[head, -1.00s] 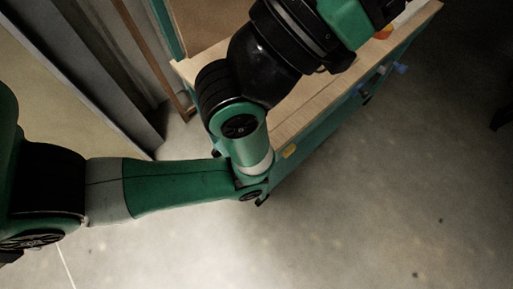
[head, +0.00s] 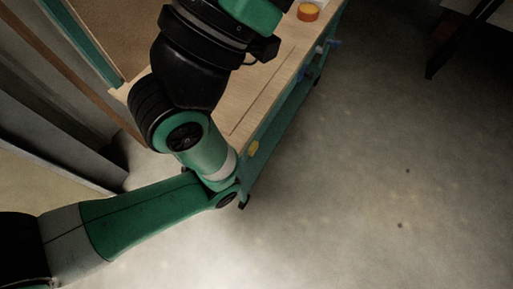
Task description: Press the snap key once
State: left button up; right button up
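I cannot make out a snap key in the head view. My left arm comes in from the left and bends up over the wooden-topped bench (head: 262,92). Its far end runs out of the top edge, so my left gripper is not visible. My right arm and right gripper are also out of view. My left arm hides much of the bench top.
A small round orange-and-yellow object (head: 308,11) sits on the bench top near the top edge. A yellow piece (head: 253,148) and blue pieces (head: 331,44) show along the bench's teal side. The floor (head: 390,190) at right is clear. Dark furniture (head: 466,30) stands top right.

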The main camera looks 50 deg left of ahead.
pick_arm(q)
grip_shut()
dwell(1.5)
